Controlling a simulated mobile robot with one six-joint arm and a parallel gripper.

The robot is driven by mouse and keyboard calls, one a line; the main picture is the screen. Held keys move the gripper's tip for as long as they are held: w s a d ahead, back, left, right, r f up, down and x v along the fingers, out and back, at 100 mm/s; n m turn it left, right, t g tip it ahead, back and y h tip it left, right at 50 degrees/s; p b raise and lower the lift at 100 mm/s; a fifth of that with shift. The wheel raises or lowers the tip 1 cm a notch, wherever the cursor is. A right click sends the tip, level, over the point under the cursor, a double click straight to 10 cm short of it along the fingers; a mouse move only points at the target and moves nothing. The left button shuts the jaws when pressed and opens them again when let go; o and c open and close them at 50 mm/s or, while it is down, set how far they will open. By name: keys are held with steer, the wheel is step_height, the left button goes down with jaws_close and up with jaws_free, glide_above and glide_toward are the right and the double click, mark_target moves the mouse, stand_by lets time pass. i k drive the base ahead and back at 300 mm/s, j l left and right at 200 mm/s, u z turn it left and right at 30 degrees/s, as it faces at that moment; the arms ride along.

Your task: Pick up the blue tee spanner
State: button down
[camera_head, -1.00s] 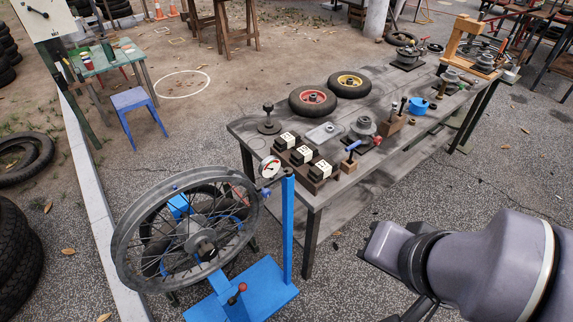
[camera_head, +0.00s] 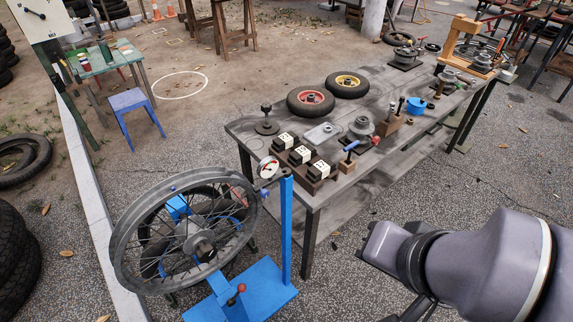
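The blue tee spanner (camera_head: 352,147) shows a blue cross handle on a dark shaft. It stands upright in a small wooden block (camera_head: 347,166) at the near edge of the long grey workbench (camera_head: 321,196). My arm comes in from the lower right, well apart from the spanner and in front of the bench. Dark parts at the bottom edge below the wrist may belong to my gripper (camera_head: 420,309). They are cut off, and its fingertips cannot be made out. Nothing of mine touches the spanner.
Beside the spanner are black blocks with white labels (camera_head: 301,155) and a metal hub (camera_head: 361,128). Wheels with red (camera_head: 311,100) and yellow (camera_head: 347,84) centres lie behind. A blue wheel stand (camera_head: 286,230) with a spoked wheel (camera_head: 184,232) stands front left. Paving before the bench is clear.

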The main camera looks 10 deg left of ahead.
mark_target(350, 148)
steer(key=i+j+z, duration=0.15)
steer(key=i+z, duration=0.15)
steer(key=i, duration=0.15)
steer(key=i+j+z, duration=0.25)
steer(key=i, duration=0.2)
steer(key=i+j+z, duration=0.3)
steer(key=i+j, duration=0.1)
steer(key=i, duration=0.05)
